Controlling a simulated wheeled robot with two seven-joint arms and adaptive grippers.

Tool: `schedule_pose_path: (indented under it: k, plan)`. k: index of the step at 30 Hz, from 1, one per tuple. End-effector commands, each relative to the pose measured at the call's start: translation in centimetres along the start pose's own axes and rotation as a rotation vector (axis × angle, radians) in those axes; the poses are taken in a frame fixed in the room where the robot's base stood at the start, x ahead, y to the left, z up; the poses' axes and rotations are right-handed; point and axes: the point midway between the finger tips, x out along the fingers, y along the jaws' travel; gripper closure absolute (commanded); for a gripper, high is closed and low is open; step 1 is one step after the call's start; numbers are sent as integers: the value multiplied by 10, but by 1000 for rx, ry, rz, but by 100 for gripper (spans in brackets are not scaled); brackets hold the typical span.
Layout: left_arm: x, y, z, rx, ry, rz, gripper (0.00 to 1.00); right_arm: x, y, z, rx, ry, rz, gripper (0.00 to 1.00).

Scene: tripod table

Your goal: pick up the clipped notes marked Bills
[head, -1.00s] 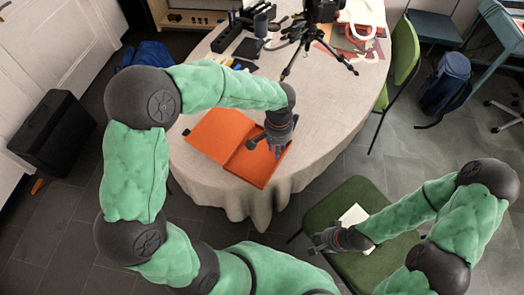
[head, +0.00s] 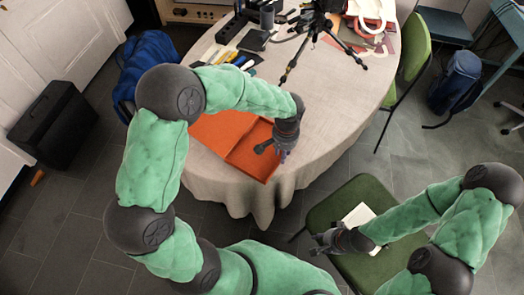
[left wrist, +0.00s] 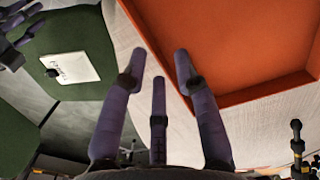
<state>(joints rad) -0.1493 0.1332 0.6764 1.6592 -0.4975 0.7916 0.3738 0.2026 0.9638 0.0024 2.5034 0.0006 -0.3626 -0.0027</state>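A white sheet of notes (head: 360,214) lies on the green seat of the chair at the lower right in the head view. In the left wrist view the notes (left wrist: 70,67) show dark writing and a small black clip at one edge; the writing is too small to read. My right gripper (head: 318,243) is just left of the notes, apart from them, with its fingers spread and empty. Its fingers show at the top left of the left wrist view (left wrist: 15,30). My left gripper (head: 275,150) is open and empty by the table's near edge, over the orange tray's right side.
The orange tray (head: 214,133) lies on the round, cloth-covered table (head: 312,120). A black tripod (head: 325,25) and several tools stand farther back. The green chair seat (head: 335,200) is beside the table's near right. Another green chair (head: 412,50) stands at the right.

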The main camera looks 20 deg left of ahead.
Motion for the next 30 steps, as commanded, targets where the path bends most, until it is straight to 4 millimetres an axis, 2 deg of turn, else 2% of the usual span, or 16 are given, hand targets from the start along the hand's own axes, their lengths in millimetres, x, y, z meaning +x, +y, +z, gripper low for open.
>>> schedule_pose_path:
  k: [1, 3, 10, 13, 14, 26, 30]
  plan:
    - [10, 0, 1, -1, -1, 0, 70, 6, 2, 0, 0, 0, 0, 60]
    - [14, 0, 0, -1, -1, 0, 70, 7, 3, 0, 0, 0, 0, 60]
    - [13, 0, 0, -2, 0, 1, 70, 6, 2, 0, 0, 0, 0, 60]
    - [13, 0, 0, -2, 0, 1, 98, 6, 2, 0, 0, 0, 0, 60]
    - [13, 0, 0, -1, 0, 0, 100, 6, 2, 0, 0, 0, 0, 60]
    - [12, 0, 0, -2, 1, 0, 100, 6, 2, 0, 0, 0, 0, 60]
    - [7, 0, 0, -2, 2, 0, 100, 3, 1, 0, 0, 0, 0, 60]
